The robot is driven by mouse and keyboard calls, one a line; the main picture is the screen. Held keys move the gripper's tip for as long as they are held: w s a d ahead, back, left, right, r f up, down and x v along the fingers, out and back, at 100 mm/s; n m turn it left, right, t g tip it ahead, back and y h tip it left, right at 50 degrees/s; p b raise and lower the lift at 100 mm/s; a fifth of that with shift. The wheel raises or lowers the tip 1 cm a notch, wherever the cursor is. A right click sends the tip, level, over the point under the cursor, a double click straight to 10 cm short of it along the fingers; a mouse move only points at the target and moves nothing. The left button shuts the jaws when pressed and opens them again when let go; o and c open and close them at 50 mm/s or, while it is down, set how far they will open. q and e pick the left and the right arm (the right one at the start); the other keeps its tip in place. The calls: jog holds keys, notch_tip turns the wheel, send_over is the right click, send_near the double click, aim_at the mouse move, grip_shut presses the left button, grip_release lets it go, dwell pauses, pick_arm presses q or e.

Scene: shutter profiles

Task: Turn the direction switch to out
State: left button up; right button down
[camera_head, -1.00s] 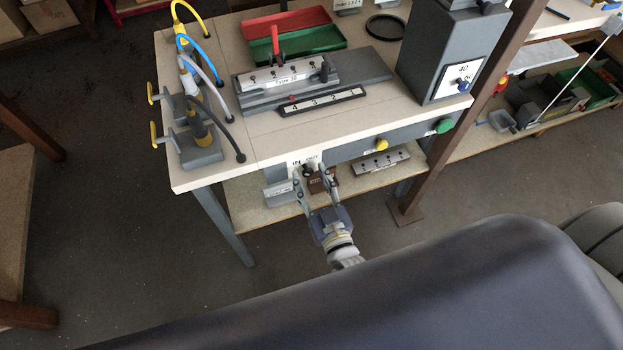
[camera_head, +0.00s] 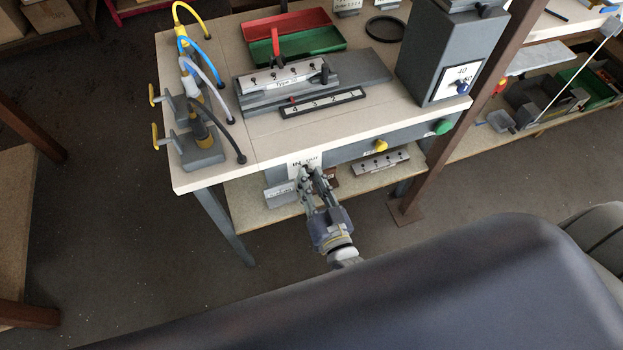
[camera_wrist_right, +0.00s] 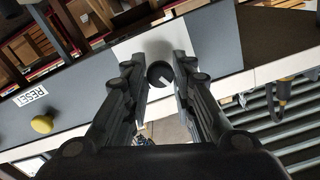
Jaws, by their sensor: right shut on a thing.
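The direction switch is a small round black knob (camera_wrist_right: 160,73) with a pale mark, on a white plate (camera_head: 293,173) lettered IN and OUT on the bench's front panel. In the head view my right gripper (camera_head: 308,175) is at this plate and hides most of the knob. In the right wrist view the knob sits between the two fingertips (camera_wrist_right: 160,78) of my right gripper, which is shut on it. I cannot tell which word the knob points to. My left gripper is not in view.
A yellow button (camera_head: 381,146), marked RESET in the wrist view, and a green button (camera_head: 444,126) sit further right on the same panel. A lower shelf (camera_head: 240,205) lies beneath the bench top. A brown post (camera_head: 440,150) stands at the right.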

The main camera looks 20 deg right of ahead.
jog(key=m, duration=0.3)
jog(key=shift+m, duration=0.4)
jog(key=shift+m+b, duration=0.55)
jog(key=shift+m, duration=4.65)
jog(key=c, duration=1.3)
grip_release()
jog(key=shift+c, duration=0.2)
